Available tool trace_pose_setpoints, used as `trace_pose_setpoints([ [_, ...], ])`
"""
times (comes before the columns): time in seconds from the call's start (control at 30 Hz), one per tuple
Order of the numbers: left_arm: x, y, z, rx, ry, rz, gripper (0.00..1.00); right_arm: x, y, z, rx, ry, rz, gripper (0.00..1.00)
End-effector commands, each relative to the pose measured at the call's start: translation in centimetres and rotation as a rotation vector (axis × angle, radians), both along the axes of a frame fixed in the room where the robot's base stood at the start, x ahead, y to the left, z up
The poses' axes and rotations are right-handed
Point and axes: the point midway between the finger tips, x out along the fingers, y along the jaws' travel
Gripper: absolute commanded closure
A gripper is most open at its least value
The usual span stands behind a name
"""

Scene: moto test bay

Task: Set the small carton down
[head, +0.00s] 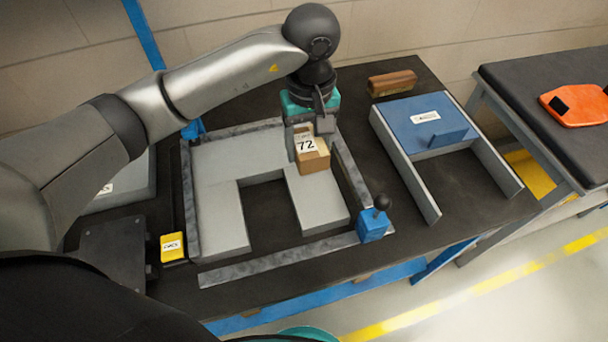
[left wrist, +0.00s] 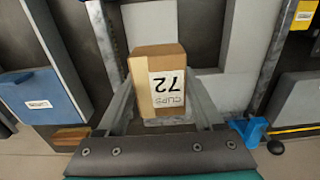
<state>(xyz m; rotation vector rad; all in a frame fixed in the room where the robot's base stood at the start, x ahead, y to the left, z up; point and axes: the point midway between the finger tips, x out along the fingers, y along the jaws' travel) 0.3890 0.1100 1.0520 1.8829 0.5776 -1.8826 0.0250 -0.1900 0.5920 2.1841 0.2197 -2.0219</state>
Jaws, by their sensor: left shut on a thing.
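The small carton (head: 314,162) is a brown box with a white label reading 72. In the left wrist view the carton (left wrist: 150,65) sits between the two fingers, and its label also reads CLIPS. My left gripper (head: 309,143) points down and is shut on the carton. The carton is over the right rear part of a light grey U-shaped plate (head: 222,215). I cannot tell whether its underside touches the plate. My right gripper is not in view.
Dark grey bars (head: 285,257) frame the plate on the dark table. A blue clamp with a black knob (head: 372,228) stands at the front right corner. A blue-topped fixture (head: 405,118) and a brown block (head: 392,83) are to the right. A yellow box (head: 173,247) is at left.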

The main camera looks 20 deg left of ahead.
Motion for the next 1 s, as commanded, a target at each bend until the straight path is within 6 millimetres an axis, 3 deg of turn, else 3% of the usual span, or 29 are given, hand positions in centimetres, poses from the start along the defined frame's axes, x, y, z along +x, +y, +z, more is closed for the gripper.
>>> trace_pose_setpoints([
  [0.1, -0.2, -0.1, -3.3, 0.000, 0.006, 0.001, 0.96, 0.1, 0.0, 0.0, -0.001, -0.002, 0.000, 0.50],
  [0.3, 0.0, -0.1, -6.6, -0.001, 0.001, 0.000, 0.96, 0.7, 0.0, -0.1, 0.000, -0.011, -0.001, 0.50],
  [0.53, 0.0, -0.1, -8.3, -0.001, 0.000, 0.000, 0.96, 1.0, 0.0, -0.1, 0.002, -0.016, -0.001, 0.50],
  [0.73, 0.0, -0.1, -11.2, -0.002, 0.001, 0.000, 0.96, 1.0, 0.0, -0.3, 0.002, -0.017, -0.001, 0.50],
  [1.0, 0.1, 0.0, -11.5, -0.001, -0.003, -0.001, 0.96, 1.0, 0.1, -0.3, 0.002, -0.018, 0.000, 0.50],
])
